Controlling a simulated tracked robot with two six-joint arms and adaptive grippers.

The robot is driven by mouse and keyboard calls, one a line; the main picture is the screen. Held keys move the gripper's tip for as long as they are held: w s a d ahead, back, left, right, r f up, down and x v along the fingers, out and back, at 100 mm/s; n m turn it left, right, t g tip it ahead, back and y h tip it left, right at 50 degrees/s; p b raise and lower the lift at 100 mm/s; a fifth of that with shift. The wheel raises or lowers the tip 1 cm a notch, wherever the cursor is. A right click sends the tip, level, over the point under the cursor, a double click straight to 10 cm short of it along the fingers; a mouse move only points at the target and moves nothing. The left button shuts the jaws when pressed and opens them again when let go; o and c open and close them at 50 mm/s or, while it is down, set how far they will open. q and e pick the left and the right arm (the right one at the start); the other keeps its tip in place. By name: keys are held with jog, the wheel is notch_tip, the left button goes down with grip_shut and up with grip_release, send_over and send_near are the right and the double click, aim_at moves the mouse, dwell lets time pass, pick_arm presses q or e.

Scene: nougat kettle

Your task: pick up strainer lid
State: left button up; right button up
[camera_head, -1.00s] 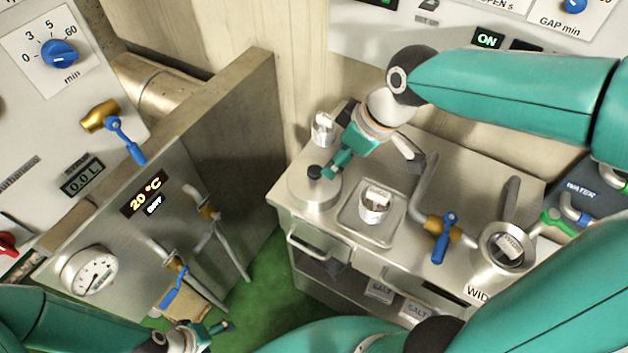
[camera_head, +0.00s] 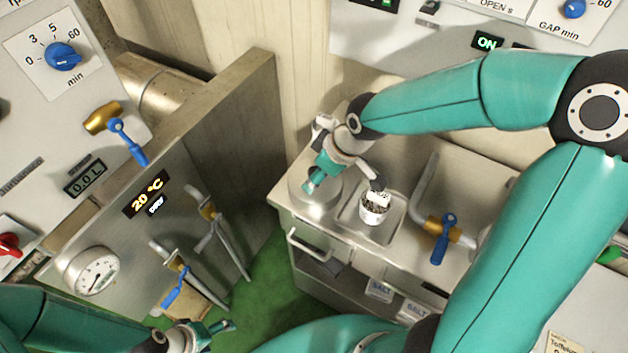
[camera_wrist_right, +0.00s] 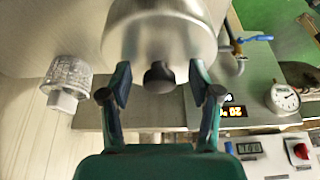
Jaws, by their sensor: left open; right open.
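A round steel lid with a black knob, which I take as the strainer lid, shows in the right wrist view (camera_wrist_right: 158,35), its knob (camera_wrist_right: 159,76) between the fingers. In the head view the round steel piece (camera_head: 322,200) stands at the counter's left end, partly hidden by my right gripper (camera_head: 343,186). The right gripper is open, its fingers on either side of the knob and apart from it; it also shows in the wrist view (camera_wrist_right: 160,94). My left gripper (camera_head: 216,329) is open and empty at the bottom left.
A small clear container (camera_wrist_right: 68,75) is left of the lid in the wrist view. A blue-handled valve (camera_head: 446,238) is further right on the counter.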

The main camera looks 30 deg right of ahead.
jog(key=shift+s, duration=0.1)
grip_shut()
jog(key=shift+r, duration=0.15)
